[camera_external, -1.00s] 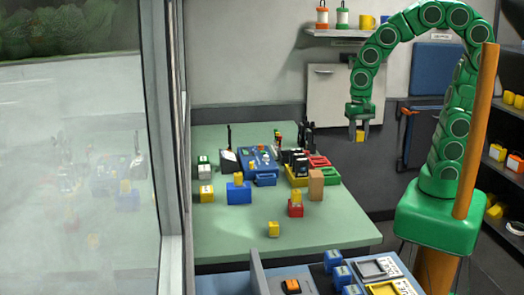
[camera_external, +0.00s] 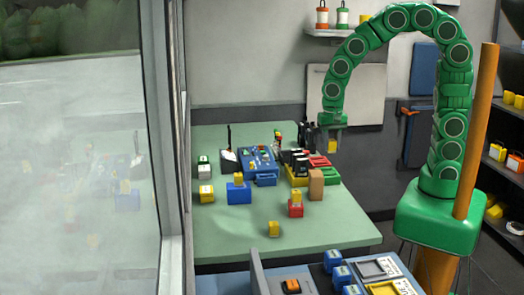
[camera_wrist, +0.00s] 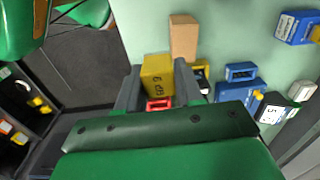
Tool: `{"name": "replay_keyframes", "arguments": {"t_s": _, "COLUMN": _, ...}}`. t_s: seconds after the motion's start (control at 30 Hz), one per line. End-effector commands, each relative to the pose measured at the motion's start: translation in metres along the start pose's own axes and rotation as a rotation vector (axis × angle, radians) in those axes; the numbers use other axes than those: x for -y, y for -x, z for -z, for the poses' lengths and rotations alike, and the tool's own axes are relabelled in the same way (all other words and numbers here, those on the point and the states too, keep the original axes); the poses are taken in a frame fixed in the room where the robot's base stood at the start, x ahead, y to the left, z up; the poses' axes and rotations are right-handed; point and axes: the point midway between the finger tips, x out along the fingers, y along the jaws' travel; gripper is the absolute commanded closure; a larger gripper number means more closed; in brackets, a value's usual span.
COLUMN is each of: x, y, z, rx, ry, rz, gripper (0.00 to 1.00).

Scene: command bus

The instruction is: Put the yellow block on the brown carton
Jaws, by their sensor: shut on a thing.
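My gripper (camera_external: 331,138) is shut on a yellow block (camera_external: 332,147) and holds it in the air near the table's right back side. In the wrist view the yellow block (camera_wrist: 157,76) sits between the two grey fingers of my gripper (camera_wrist: 158,84), with dark marks on its face. The brown carton (camera_external: 316,185) stands upright on the green table, below and to the left of the gripper in the external view. In the wrist view the brown carton (camera_wrist: 184,38) shows beyond the held block, apart from it.
Red and yellow trays (camera_external: 319,162) with black items stand behind the carton. A blue case (camera_external: 262,168) is left of them.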

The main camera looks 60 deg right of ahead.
Motion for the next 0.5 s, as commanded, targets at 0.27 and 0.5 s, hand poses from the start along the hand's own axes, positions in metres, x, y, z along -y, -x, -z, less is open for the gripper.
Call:
{"name": "replay_keyframes", "arguments": {"t_s": 0.27, "x": 0.021, "y": -0.028, "z": 0.01, "rx": 0.0, "ry": 0.001, "rz": -0.001, "gripper": 0.95}}
{"name": "replay_keyframes", "arguments": {"t_s": 0.5, "x": 0.034, "y": -0.046, "z": 0.016, "rx": 0.0, "ry": 0.0, "rz": -0.001, "gripper": 0.95}}
